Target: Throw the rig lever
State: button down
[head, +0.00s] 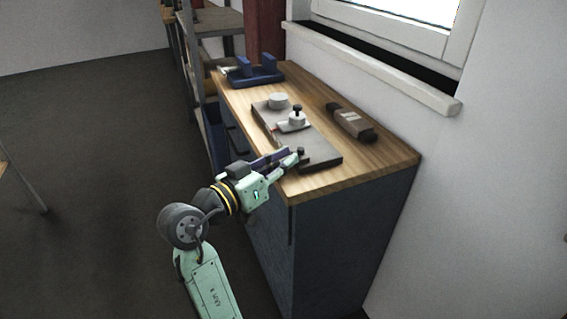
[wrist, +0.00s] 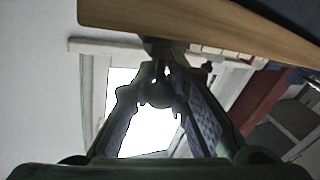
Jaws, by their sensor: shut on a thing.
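The rig is a flat grey plate (head: 322,146) on the wooden counter, with a white round disc (head: 279,101) and a pale block with a black knob (head: 296,118) on it. My gripper (head: 297,158) reaches in from the left, low over the plate's near end. Its fingertips meet at a small dark upright piece (head: 303,153), which looks like the lever's knob; the fingers partly hide it. In the wrist view my gripper (wrist: 160,84) is closed around a dark rounded piece (wrist: 160,95), seen against the bright window. The lever's shaft and base cannot be made out.
The wooden counter (head: 378,158) stands below a window (head: 410,22). A blue holder (head: 256,76) stands at the back. Shelves (head: 217,22) rise behind it.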

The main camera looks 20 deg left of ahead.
jog(key=shift+a, duration=0.1)
jog(key=c, duration=1.9)
grip_release()
jog(key=shift+s, duration=0.1)
jog(key=shift+o, duration=1.2)
jog(key=v, duration=1.2)
jog(key=shift+c, duration=0.3)
